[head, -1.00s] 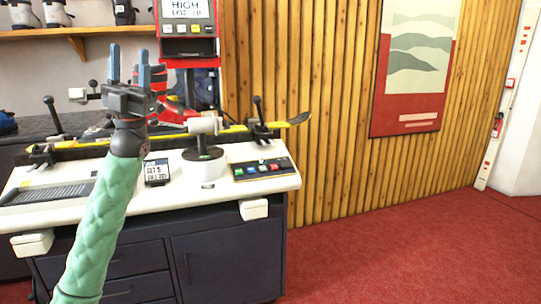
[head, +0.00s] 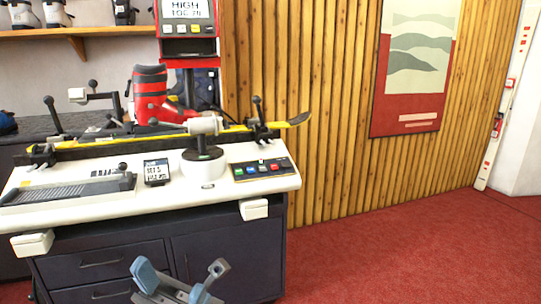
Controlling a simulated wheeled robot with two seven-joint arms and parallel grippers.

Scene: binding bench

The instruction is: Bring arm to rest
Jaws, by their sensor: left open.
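My left gripper (head: 182,279) shows at the bottom of the head view, low in front of the bench's dark drawers. Its two blue-grey fingers are spread apart with nothing between them. The rest of the left arm is below the picture. My right gripper is not in view. The binding bench (head: 150,205) has a white top and stands clear of the gripper, above and behind it in the picture.
A yellow ski (head: 98,144) lies across clamps on the bench, with a red boot (head: 150,92) behind it. A red display unit (head: 188,45) stands at the back. A button panel (head: 262,168) sits at the right. Red carpet (head: 400,250) lies open to the right.

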